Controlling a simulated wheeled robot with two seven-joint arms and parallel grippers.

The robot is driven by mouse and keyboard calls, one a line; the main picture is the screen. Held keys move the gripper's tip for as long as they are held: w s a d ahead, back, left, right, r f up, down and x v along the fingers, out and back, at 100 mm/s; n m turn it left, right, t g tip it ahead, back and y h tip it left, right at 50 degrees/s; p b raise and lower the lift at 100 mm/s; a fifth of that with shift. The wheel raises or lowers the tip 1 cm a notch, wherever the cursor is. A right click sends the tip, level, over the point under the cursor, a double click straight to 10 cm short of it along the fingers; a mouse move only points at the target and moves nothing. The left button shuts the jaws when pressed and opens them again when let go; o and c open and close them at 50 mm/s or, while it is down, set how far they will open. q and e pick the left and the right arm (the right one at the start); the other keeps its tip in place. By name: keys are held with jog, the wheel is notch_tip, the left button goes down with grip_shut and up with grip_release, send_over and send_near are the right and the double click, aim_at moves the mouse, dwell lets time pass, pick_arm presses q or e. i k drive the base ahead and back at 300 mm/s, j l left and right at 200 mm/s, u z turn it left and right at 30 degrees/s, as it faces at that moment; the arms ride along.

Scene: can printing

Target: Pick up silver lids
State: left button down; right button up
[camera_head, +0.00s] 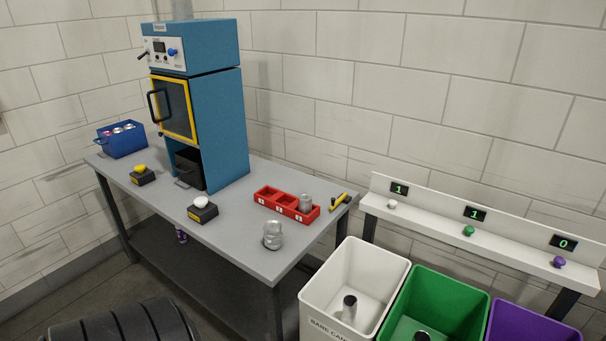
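A shiny silver object (273,235) stands on the grey table near its front right corner. It looks like a short can or stacked lids; I cannot tell which. Another silver cylinder (306,202) stands upright in the right compartment of the red tray (269,206). The tray's other compartments look empty. I cannot make out a separate loose silver lid. Neither of my grippers is in view.
The grey table (240,239) holds a blue machine (219,129), a blue bin (121,142) with cans, a yellow button (139,168), a white button (202,201) and a yellow-black tool (339,201). White (385,259), green (457,288) and purple (520,322) bins stand right, below a counter shelf (500,245).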

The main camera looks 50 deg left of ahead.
aim_at(305, 199)
jog(key=u, duration=1.55)
jog(key=i+j+z, duration=0.15)
jog(key=i+z, duration=0.3)
jog(key=i+j+z, duration=0.3)
jog(key=z, duration=0.2)
jog(key=i, duration=0.1)
